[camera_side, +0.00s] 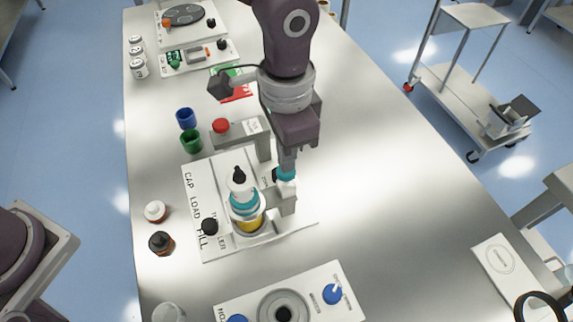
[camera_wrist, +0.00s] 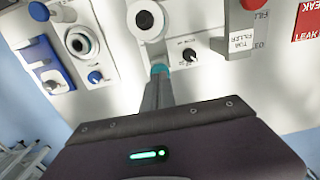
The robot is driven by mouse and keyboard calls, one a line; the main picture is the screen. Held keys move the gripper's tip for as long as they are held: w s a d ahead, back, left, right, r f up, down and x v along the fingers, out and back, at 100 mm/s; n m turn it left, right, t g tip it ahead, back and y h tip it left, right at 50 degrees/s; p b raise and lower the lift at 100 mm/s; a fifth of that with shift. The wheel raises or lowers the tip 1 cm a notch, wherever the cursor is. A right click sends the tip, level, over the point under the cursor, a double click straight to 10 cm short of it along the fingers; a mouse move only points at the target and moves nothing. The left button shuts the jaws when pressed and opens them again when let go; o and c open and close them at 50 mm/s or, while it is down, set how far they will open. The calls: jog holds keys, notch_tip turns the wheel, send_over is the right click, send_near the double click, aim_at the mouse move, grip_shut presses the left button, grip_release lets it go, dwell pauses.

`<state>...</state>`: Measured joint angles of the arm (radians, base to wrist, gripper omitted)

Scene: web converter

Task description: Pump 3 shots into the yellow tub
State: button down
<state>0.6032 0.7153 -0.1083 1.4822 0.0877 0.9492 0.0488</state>
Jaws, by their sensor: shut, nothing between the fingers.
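The yellow tub (camera_side: 250,225) sits low in the filler station, under a white and teal dispenser (camera_side: 243,200) with a black top. The dispenser hides much of the tub. In the wrist view, a round white top (camera_wrist: 145,18) at the station is cut off by the upper edge, and no yellow shows. My gripper (camera_side: 287,166) is shut and empty, pointing down to the right of the dispenser and apart from it. A teal piece (camera_side: 286,175) shows at its tips, also in the wrist view (camera_wrist: 159,69); I cannot tell whether it belongs to the fingers or the station.
A red button (camera_side: 221,126) stands on a grey bracket behind. Blue (camera_side: 186,118) and green (camera_side: 191,141) cups and small bottles (camera_side: 155,211) stand left.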

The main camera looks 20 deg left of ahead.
jog(key=shift+f, duration=1.4)
jog(key=shift+r, duration=1.85)
jog(key=shift+r, duration=0.1)
notch_tip(320, 180, up, 6)
jog(key=shift+f, duration=0.1)
